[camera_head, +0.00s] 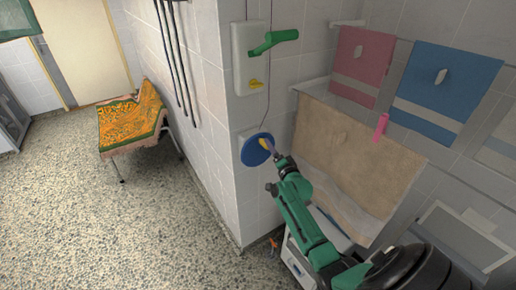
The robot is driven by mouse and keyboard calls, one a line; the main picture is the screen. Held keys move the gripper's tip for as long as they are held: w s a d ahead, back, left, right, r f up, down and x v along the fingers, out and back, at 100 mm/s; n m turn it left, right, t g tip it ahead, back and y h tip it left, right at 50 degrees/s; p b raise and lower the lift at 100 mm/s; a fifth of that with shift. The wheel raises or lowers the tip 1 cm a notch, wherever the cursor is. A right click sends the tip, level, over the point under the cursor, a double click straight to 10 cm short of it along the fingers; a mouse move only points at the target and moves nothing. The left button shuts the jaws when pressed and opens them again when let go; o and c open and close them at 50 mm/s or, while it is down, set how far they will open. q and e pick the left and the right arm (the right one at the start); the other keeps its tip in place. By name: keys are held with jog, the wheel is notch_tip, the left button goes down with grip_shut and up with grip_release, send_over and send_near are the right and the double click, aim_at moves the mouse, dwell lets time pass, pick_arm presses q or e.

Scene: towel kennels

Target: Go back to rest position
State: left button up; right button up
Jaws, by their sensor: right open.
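My right arm comes in from the lower right. Its right gripper (274,155) is open, at a blue round disc (252,154) on the wall near the corner. A small yellow part shows at the disc beside the fingertips. I cannot tell whether the fingers touch the disc or the yellow part. My left gripper is not in view.
A panel with a green lever (273,41) is above the disc. A pink towel (362,58), a blue towel (446,80) and a beige towel (350,160) hang at right. A bench with a patterned orange cover (128,124) stands at left. Speckled floor (110,225) is clear.

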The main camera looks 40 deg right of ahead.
jog(key=v, duration=0.4)
jog(key=shift+d, duration=0.4)
jog(key=shift+f, duration=0.1)
jog(key=s+a+f+n+g+y+b, duration=0.1)
jog(key=s+a+f+n+g+b, duration=0.2)
jog(key=f, duration=0.8)
jog(key=s+a+f+n+g+y+b, duration=0.1)
jog(key=s+a+f+n+g, duration=0.3)
jog(key=f, duration=0.7)
jog(key=s+a+f+n+y+b, duration=0.15)
jog(key=s+f, duration=0.35)
jog(key=f, duration=0.6)
jog(key=s+a+f+n+g+b, duration=0.2)
jog(key=s+f, duration=0.5)
jog(key=s, duration=0.4)
jog(key=s+a+f+n+g+b, duration=0.2)
jog(key=s+a+f+n+g, duration=0.2)
jog(key=s+f, duration=0.3)
jog(key=s+a+f+n+g+y+b, duration=0.1)
jog(key=s+a+f+n+g+b, duration=0.1)
jog(key=s+f, duration=0.6)
jog(key=s+a+n+g, duration=0.1)
jog(key=s+a, duration=0.1)
jog(key=s, duration=0.4)
jog(key=shift+s+a, duration=0.2)
jog(key=shift+s, duration=0.2)
jog(key=shift+w+f, duration=0.1)
jog(key=shift+f, duration=0.05)
